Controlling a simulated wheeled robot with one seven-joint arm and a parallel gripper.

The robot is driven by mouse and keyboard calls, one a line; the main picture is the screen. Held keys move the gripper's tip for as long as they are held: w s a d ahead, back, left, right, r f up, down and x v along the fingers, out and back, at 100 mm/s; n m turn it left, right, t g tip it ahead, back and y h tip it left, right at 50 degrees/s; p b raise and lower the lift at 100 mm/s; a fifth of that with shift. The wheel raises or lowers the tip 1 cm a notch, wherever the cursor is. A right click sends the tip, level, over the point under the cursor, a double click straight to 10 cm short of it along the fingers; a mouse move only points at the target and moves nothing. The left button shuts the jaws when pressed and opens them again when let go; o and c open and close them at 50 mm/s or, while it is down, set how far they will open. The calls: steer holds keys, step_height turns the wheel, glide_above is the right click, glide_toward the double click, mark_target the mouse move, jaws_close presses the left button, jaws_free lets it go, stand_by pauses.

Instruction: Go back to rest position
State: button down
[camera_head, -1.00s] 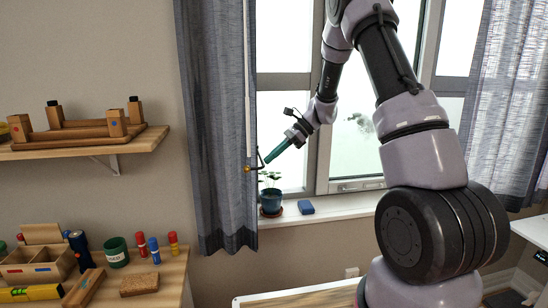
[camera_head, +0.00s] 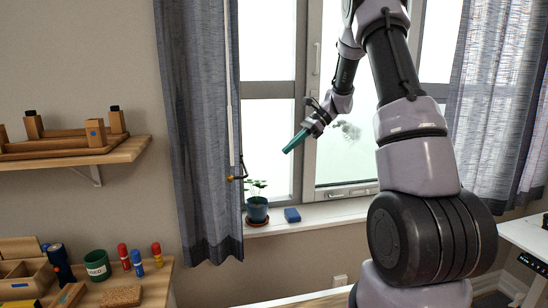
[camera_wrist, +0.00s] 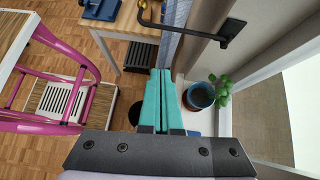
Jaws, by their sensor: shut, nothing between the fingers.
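My gripper (camera_head: 296,141) has teal fingers and hangs in the air in front of the window, above the sill, in the head view. Its fingers lie together with nothing between them, as the wrist view also shows (camera_wrist: 159,100). My arm reaches up and across from the right side of the head view. The gripper is apart from the curtain, the wall hook and the plant.
A potted plant (camera_head: 257,208) and a blue block (camera_head: 292,215) stand on the sill (camera_head: 330,212). A curtain (camera_head: 200,130) and a black wall hook (camera_wrist: 226,36) are close by. A pink-framed cart (camera_wrist: 62,125) shows in the wrist view.

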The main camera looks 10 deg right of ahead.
steer(key=s+r+n+t+h, duration=0.4)
steer(key=s+r+n, duration=0.2)
steer(key=s, duration=0.8)
steer(key=s+r+n+t+h, duration=0.4)
steer(key=s+r+n, duration=0.3)
steer(key=s+r, duration=0.3)
steer(key=s, duration=0.4)
steer(key=shift+s+d, duration=0.2)
steer(key=shift+d, duration=0.05)
